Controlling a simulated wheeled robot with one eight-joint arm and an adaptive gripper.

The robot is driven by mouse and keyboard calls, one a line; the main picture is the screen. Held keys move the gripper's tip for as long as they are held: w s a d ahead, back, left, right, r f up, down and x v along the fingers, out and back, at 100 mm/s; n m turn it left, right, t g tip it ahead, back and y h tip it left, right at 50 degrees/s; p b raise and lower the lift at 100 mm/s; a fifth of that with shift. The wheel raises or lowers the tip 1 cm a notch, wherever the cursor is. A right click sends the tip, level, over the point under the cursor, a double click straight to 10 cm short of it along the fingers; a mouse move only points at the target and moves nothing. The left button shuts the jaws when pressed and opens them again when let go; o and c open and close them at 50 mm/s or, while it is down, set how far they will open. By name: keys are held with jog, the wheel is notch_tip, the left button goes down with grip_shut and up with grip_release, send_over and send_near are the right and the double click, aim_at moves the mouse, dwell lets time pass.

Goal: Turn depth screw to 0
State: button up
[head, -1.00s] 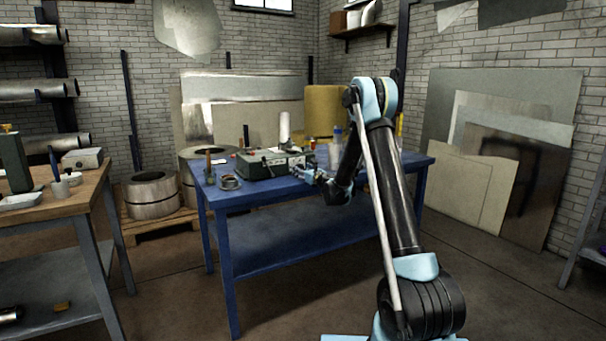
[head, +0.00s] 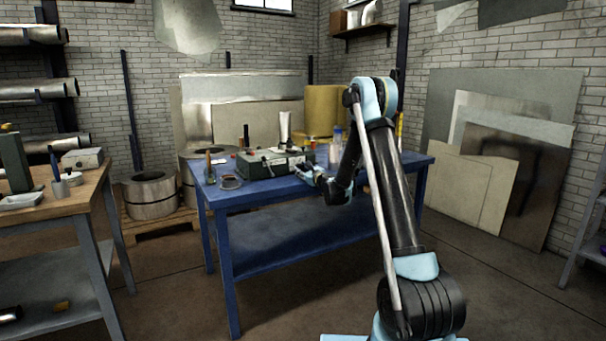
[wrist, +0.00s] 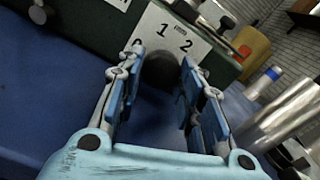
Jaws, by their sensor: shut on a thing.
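The depth screw shows as a dark round knob (wrist: 160,70) in the wrist view, on the front of a dark green machine (wrist: 95,35). A white scale plate (wrist: 172,30) behind it carries the numbers 1 and 2, and part of a 0 near the left fingertip. My gripper (wrist: 162,62) is shut on the knob, one finger on each side. No pointer on the knob can be made out. In the head view my gripper (head: 308,172) is at the front right of the green machine (head: 268,163) on the blue table (head: 285,192).
A shiny metal cylinder (wrist: 285,115) stands close right of my gripper in the wrist view. Bottles (head: 336,140) and a white tube (head: 285,128) stand by the machine. A dark ring (head: 230,183) lies at the table's left. The table's front strip is clear.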

jog(key=shift+n, duration=0.4)
jog(key=o, duration=1.1)
jog(key=shift+c, duration=0.2)
notch_tip(320, 180, up, 10)
jog(key=shift+w+f, duration=0.1)
